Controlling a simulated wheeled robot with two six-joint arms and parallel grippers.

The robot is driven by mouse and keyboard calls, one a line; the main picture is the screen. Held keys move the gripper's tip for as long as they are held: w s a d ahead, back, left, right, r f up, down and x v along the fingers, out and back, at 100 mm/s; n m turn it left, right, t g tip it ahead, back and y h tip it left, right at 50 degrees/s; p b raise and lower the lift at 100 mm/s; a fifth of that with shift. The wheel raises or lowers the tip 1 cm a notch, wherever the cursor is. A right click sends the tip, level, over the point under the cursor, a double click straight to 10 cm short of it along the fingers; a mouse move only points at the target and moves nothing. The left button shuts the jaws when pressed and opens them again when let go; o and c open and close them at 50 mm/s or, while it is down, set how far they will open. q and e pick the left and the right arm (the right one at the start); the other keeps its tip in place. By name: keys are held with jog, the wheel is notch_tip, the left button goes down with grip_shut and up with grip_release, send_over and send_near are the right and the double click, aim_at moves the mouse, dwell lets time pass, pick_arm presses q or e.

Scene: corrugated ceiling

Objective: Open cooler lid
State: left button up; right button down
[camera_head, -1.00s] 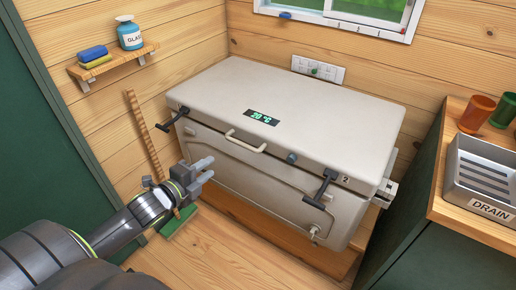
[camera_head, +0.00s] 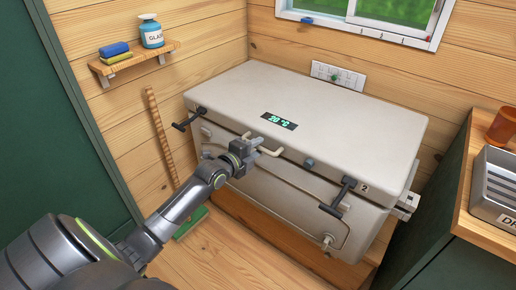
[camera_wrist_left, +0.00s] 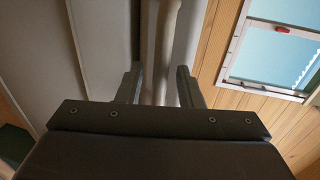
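The cooler (camera_head: 275,205) is a large cream chest with a display on top. Its lid (camera_head: 310,105) is down. A pale bar handle (camera_head: 270,151) is on the lid's front edge, partly hidden by my left gripper. My left gripper (camera_head: 262,147) is open at this handle. In the left wrist view, the handle (camera_wrist_left: 162,45) runs between the spread fingers of my left gripper (camera_wrist_left: 158,85), with a gap showing on each side. Black T-shaped latches stick out at the front left (camera_head: 188,118) and front right (camera_head: 338,196). My right gripper is out of view.
A wall shelf (camera_head: 135,62) with a bottle (camera_head: 151,34) is at the left. A counter (camera_head: 463,222) with a drain tray (camera_head: 496,185) and an orange cup (camera_head: 503,127) stands close at the right. A broom (camera_head: 162,135) leans left of the cooler. A window (camera_head: 375,20) is behind.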

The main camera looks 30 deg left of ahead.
pick_arm(q)
jog(key=shift+w+f, duration=0.15)
jog(key=shift+w, duration=0.55)
jog(key=shift+c, duration=0.4)
grip_shut()
